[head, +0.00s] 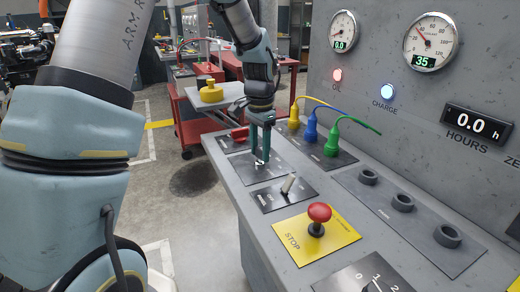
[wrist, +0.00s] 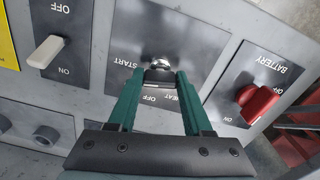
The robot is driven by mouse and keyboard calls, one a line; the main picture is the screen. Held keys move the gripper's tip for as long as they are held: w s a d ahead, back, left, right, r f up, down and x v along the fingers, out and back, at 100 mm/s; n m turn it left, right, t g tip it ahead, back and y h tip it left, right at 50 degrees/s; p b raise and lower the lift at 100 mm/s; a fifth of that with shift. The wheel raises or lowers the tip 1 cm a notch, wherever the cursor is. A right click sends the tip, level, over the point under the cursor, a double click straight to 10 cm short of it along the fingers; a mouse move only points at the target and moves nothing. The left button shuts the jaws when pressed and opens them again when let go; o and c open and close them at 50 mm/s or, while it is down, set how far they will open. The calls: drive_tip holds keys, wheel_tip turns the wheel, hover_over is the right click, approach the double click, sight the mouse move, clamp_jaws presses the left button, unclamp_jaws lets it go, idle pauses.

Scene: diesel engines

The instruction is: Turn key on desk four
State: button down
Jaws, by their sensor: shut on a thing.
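The ignition key (wrist: 157,64) shows in the wrist view as a small silver piece in the middle of a dark switch plate (wrist: 178,22) marked START, HEAT and OFF. My gripper (wrist: 157,80) is over this plate, its green fingers shut on the key. In the head view my gripper (head: 262,150) points down at the same plate (head: 270,172) on the sloping grey desk. The fingers hide most of the key, so its exact angle cannot be told.
A white toggle switch (head: 287,184) and a red stop button (head: 319,213) on a yellow plate sit nearer. The red battery knob (wrist: 257,102) is on the other side. Yellow, blue and green cable plugs (head: 311,128) stand close to my gripper.

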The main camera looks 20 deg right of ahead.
sight(260, 149)
drive_tip(key=shift+c, duration=1.6)
unclamp_jaws()
wheel_tip(260, 149, up, 11)
drive_tip(key=b, duration=0.1)
drive_tip(key=shift+b, duration=0.4)
drive_tip(key=shift+f, duration=0.1)
drive_tip(key=s+a+f+n, duration=0.1)
drive_tip(key=a+f+n, duration=0.1)
drive_tip(key=a, duration=0.5)
drive_tip(key=s+a+f+n, duration=0.1)
drive_tip(key=a+f+n, duration=0.2)
drive_tip(key=a, duration=0.5)
drive_tip(key=s+a+f+n+t, duration=0.1)
drive_tip(key=a+n, duration=0.3)
drive_tip(key=a, duration=0.4)
drive_tip(key=shift+s+f+n, duration=0.2)
drive_tip(key=shift+f+n, duration=0.1)
drive_tip(key=shift+f, duration=0.5)
drive_tip(key=s+a+f+n, duration=0.1)
drive_tip(key=a, duration=0.1)
drive_tip(key=s+a+n, duration=0.1)
drive_tip(key=s+a, duration=0.1)
drive_tip(key=s+a+f+n, duration=0.1)
drive_tip(key=s+a, duration=0.1)
drive_tip(key=shift+a+f+n+t, duration=0.1)
drive_tip(key=shift+f+n+t, duration=0.2)
drive_tip(key=shift+f+n, duration=0.1)
